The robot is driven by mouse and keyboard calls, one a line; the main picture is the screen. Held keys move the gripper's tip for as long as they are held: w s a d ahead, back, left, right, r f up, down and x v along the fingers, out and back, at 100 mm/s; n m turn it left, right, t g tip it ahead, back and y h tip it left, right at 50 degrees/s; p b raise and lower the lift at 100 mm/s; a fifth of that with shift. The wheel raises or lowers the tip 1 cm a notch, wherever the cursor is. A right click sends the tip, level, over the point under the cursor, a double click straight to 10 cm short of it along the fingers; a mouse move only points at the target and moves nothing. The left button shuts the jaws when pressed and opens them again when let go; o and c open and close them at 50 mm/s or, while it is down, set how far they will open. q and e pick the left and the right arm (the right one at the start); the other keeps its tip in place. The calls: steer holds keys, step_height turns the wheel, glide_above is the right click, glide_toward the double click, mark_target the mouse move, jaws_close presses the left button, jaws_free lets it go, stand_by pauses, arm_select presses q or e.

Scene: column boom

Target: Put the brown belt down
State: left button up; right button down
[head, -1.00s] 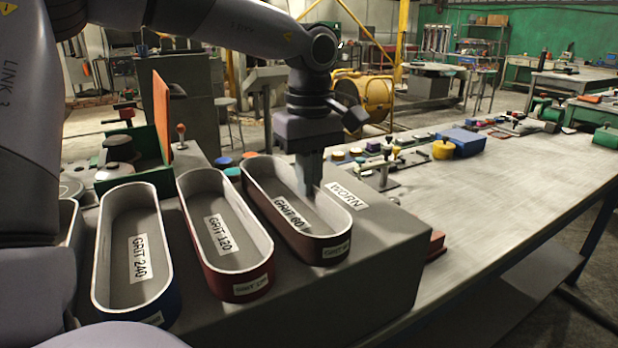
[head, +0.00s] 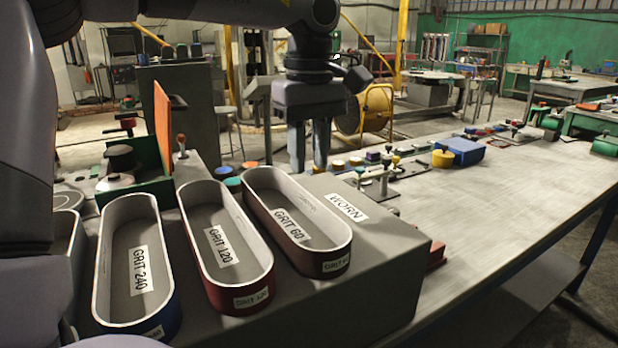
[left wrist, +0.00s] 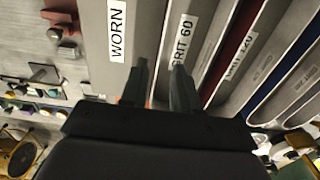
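The brown belt (head: 325,262) is a long dark loop standing on edge on the grey block (head: 390,262), around the GRIT 60 label (head: 290,225). It is the rightmost of the labelled loops. My left gripper (head: 309,167) points down above and behind its far end, fingers apart and nothing between them. In the left wrist view the two fingers also show apart, near the GRIT 60 label (left wrist: 184,40) and the WORN label (left wrist: 117,28). My right gripper is not in view.
A red belt (head: 240,298) around GRIT 120 and a blue belt (head: 165,312) around GRIT 240 stand to the left. The WORN label (head: 346,207) lies on bare block to the right. A small clamp fixture (head: 376,185) stands beyond. The bench (head: 500,200) has free room.

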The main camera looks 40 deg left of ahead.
arm_select(q)
step_height(320, 180, up, 6)
steer(key=shift+f+p, duration=0.1)
steer(key=shift+p, duration=0.25)
stand_by(0.4)
